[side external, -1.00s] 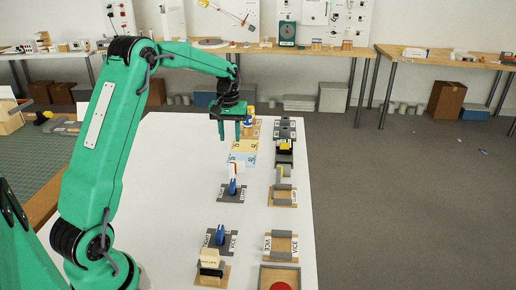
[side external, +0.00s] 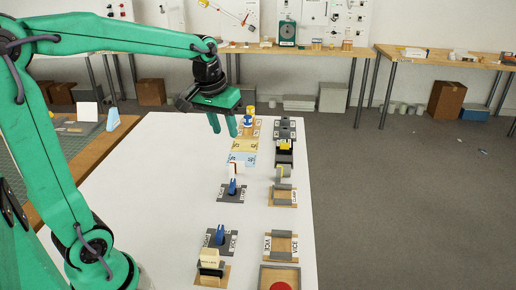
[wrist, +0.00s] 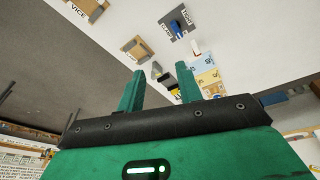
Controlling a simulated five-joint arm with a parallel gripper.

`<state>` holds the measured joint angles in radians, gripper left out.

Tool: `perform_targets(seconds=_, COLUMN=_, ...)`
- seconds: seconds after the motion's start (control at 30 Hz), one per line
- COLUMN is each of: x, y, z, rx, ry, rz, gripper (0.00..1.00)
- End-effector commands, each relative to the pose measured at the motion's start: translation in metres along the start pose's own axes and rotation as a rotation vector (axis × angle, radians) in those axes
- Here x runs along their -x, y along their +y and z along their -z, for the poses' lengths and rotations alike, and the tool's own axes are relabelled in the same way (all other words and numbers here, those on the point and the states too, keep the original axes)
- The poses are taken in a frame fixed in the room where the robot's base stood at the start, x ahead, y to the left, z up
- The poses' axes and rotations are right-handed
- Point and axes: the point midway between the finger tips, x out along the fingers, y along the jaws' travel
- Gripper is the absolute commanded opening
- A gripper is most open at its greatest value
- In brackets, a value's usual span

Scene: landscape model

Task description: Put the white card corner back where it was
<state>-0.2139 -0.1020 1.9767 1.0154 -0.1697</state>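My gripper (side external: 223,128) is open and empty above the white table, near its far end. In the wrist view my gripper (wrist: 159,75) shows two green fingers apart with nothing held between them. A small white piece with a reddish edge (side external: 234,169) stands by a blue clamp (side external: 233,187) in the left row, below and nearer than the fingers. A white upright piece (wrist: 195,47) shows beside the blue cards in the wrist view. A white card (side external: 88,111) also stands on the left bench. I cannot tell which is the white card corner.
Pale yellow and blue cards (side external: 243,152) lie under the gripper. A blue-and-yellow item (side external: 248,117) stands behind it. Grey holders on boards (side external: 283,196) form the right row. A tray with a red disc (side external: 281,286) is at the front. The table's left half is clear.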

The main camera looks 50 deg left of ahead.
Motion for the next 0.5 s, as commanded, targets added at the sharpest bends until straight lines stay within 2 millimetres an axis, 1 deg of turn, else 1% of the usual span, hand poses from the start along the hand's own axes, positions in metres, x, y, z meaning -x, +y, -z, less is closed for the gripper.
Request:
perform_targets(seconds=0.03, x=0.007, y=0.004, z=-0.011, rx=-0.025, ry=0.017, rz=-0.007, gripper=0.35)
perform_targets(seconds=0.2, x=0.022, y=0.013, z=-0.047, rx=-0.106, ry=0.067, rz=-0.028, gripper=0.35)
perform_targets(seconds=0.4, x=0.031, y=0.019, z=-0.089, rx=-0.200, ry=0.126, rz=-0.052, gripper=0.35)
perform_targets(seconds=0.5, x=0.033, y=0.020, z=-0.110, rx=-0.246, ry=0.156, rz=-0.065, gripper=0.35)
